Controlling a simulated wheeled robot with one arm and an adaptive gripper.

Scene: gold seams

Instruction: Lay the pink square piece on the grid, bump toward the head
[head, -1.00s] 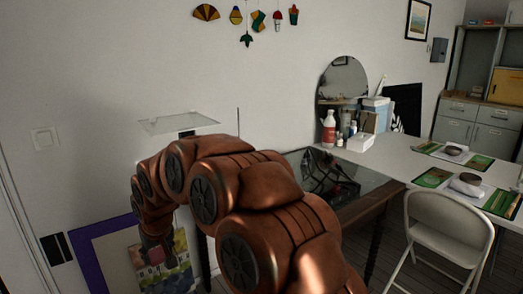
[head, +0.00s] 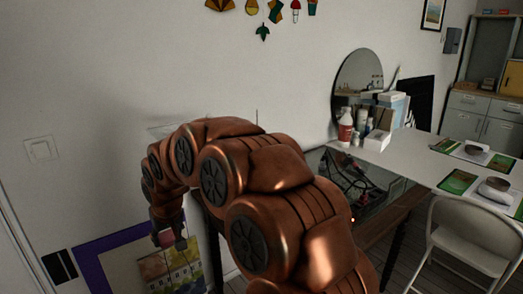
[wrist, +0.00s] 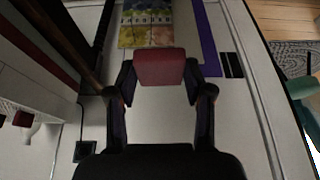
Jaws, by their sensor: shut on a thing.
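My gripper (wrist: 160,77) is shut on the pink square piece (wrist: 160,67), a dark pinkish-red block held between both fingertips in the wrist view. In the head view my gripper (head: 168,226) hangs at lower left, with the pink piece (head: 167,238) small at its tip. The piece's bump cannot be made out. Beyond the piece is a panel of coloured squares (head: 158,266), also at the top of the wrist view (wrist: 137,37). I cannot tell whether this panel is the grid. My arm covers part of the scene behind it.
A purple-edged frame (head: 92,268) surrounds the panel near the wall. A glass-topped table (head: 378,178) stands right of my arm, joining a white table (head: 408,150) with a bottle (head: 345,128) and round mirror (head: 352,80). A folding chair (head: 465,235) stands at right.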

